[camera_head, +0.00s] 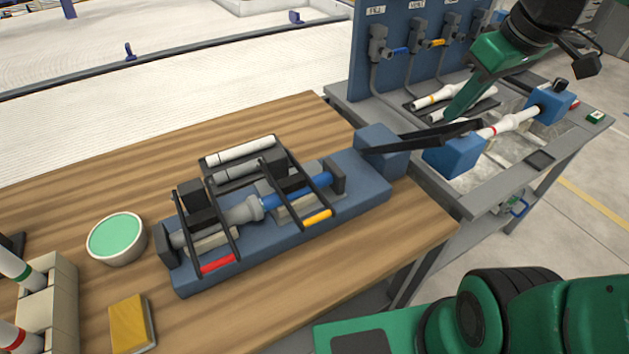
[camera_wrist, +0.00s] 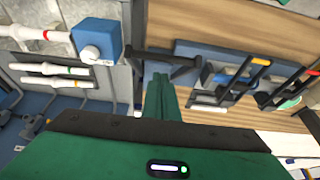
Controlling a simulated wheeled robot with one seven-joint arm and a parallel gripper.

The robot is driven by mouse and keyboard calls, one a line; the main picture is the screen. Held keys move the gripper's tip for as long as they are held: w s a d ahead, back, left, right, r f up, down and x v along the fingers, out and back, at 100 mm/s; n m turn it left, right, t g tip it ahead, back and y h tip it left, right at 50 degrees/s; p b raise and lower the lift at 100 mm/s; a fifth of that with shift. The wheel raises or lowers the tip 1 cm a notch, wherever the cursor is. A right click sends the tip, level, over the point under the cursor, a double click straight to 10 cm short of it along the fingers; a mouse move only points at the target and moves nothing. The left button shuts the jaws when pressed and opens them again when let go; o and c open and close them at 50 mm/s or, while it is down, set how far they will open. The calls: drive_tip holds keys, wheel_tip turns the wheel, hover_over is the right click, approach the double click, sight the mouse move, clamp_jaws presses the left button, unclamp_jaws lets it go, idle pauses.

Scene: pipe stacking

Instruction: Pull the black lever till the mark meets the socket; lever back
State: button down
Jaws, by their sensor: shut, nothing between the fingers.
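The black lever (camera_head: 425,137) reaches out to the right from a blue block (camera_head: 382,150) at the right end of the blue jig (camera_head: 345,200). In the jig, a blue pipe (camera_head: 290,195) meets a grey socket (camera_head: 245,210) under black clamp frames. I cannot make out a mark on the pipe. My green gripper (camera_head: 453,114) is shut and empty, its fingertips close to the lever's outer part. In the wrist view, the shut fingers (camera_wrist: 161,82) point at the lever (camera_wrist: 168,66). I cannot tell whether they touch it.
The clamps have a red handle (camera_head: 218,263) and an orange handle (camera_head: 317,217). A bowl of green stuff (camera_head: 116,238) and a yellow sponge (camera_head: 132,322) lie to the left. A red-banded white pipe (camera_head: 510,123) spans blue blocks on the grey bench behind the lever.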

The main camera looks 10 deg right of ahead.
drive_tip(key=shift+v, duration=2.15)
